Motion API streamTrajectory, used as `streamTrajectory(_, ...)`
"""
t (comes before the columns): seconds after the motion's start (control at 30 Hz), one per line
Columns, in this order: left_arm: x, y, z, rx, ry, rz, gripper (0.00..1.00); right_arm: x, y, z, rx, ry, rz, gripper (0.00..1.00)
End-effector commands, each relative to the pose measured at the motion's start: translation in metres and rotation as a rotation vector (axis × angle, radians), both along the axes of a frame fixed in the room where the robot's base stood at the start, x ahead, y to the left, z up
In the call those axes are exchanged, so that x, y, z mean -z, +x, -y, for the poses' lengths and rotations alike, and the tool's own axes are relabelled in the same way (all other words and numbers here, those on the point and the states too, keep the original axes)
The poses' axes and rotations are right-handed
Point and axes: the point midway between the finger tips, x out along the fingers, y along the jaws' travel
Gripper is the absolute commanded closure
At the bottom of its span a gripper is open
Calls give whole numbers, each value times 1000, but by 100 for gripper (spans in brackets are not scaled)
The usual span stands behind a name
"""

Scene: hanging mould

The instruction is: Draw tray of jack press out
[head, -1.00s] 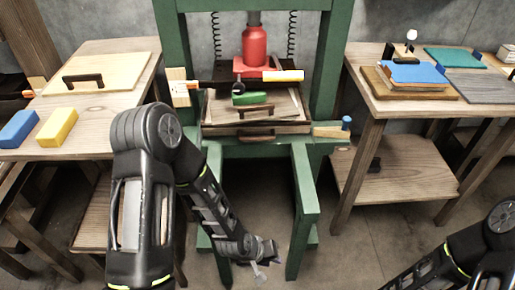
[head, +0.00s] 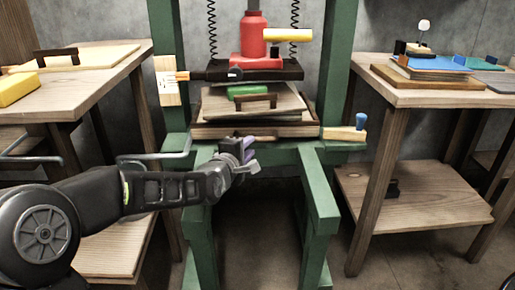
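The green jack press (head: 165,75) stands in the middle with a red jack (head: 253,38) above a dark plate (head: 285,70). The wooden tray (head: 296,131) sits inside the press on the green crossbeam, below the plate. A bar-like handle (head: 268,139) shows on its front, partly hidden by my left gripper. The tray bears a tilted wooden board (head: 222,107) with a dark handle and a green block (head: 245,92). My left gripper (head: 249,157) is just in front of and below the tray handle; its fingers look apart and empty. Contact with the handle cannot be told. My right gripper is out of view.
A wooden table (head: 110,82) stands left with a yellow block (head: 16,88) and a handled board (head: 105,56). A right table (head: 400,97) holds boards and a blue piece. A blue-knobbed wooden piece (head: 345,133) sits at the crossbeam's right end. Space below the crossbeam is open.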

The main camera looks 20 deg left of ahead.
Motion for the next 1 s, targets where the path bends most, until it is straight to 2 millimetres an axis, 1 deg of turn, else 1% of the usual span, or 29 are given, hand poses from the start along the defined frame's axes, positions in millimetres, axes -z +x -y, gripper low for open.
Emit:
streamTrajectory(0.17,1,1,0,0,1,-2,75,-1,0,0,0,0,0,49)
streamTrajectory(0.27,2,5,1,1,2,-3,75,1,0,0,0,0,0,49)
streamTrajectory(0.37,5,14,1,2,2,-3,75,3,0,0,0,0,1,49)
streamTrajectory(0.47,9,27,2,2,3,-4,75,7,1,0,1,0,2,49)
streamTrajectory(0.7,16,63,3,2,2,-4,75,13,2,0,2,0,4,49)
streamTrajectory(0.83,17,74,3,2,2,-3,75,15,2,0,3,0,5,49)
streamTrajectory(1.0,16,77,3,2,3,-4,75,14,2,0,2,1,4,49)
